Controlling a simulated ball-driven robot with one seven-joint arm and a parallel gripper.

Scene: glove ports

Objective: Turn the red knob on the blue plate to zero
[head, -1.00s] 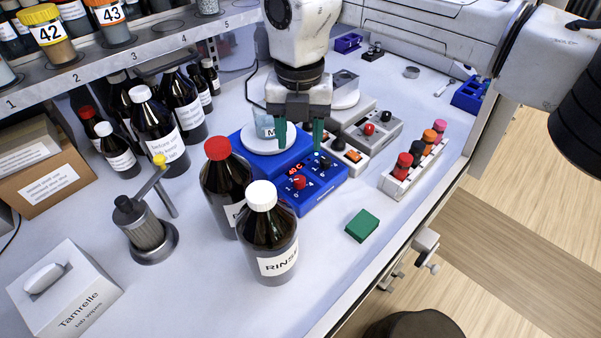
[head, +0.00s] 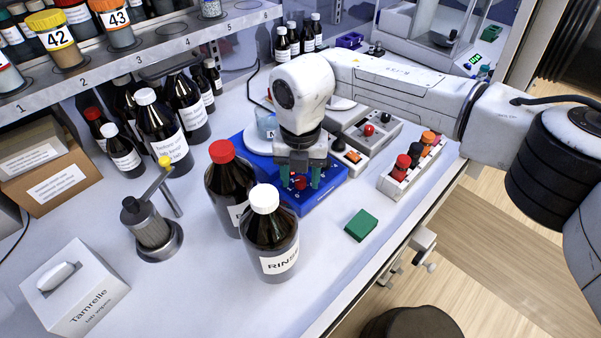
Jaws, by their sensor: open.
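The blue plate (head: 318,202) is a blue hotplate unit with a round white top, standing mid-bench behind the brown bottles. Its red knob (head: 299,183) is on the front panel. My gripper (head: 297,184) points down over that panel, its green fingers apart on either side of the red knob. I cannot tell whether the fingers touch the knob. The gripper hides most of the panel, including the display and the scale. A glass beaker (head: 267,128) stands on the white top, partly hidden by my arm.
A brown bottle with red cap (head: 226,185) and the RINSE bottle (head: 271,240) stand close at the left and front. A grey unit with red knob (head: 372,133) is behind right. A vial rack (head: 408,168) and green block (head: 361,226) lie right.

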